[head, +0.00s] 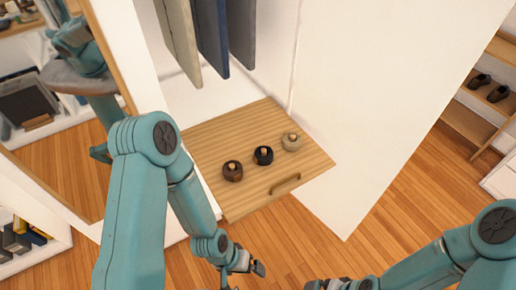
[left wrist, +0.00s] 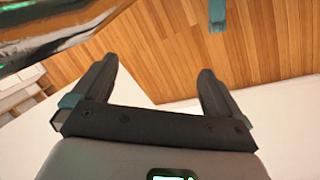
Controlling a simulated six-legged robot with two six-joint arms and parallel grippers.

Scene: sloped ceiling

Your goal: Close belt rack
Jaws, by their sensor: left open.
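The belt rack (head: 225,140) is a wooden pull-out board, slid out from a white wardrobe in the head view. Three rolled belts sit on it: brown (head: 232,171), black (head: 264,155) and beige (head: 292,141). A wooden handle (head: 285,184) is on its front edge. My left gripper (head: 246,272) is below and in front of the rack, left of the handle and apart from it. In the left wrist view its two fingers (left wrist: 158,80) are spread with nothing between them. My right gripper (head: 328,286) shows only partly at the bottom edge, and its fingers are unclear.
Grey and blue garments (head: 210,35) hang above the rack. A white panel (head: 350,100) stands to its right. A mirror (head: 50,165) on the left reflects my body. Shelves with dark shoes (head: 490,87) are at far right. Wooden floor (head: 300,240) lies open in front.

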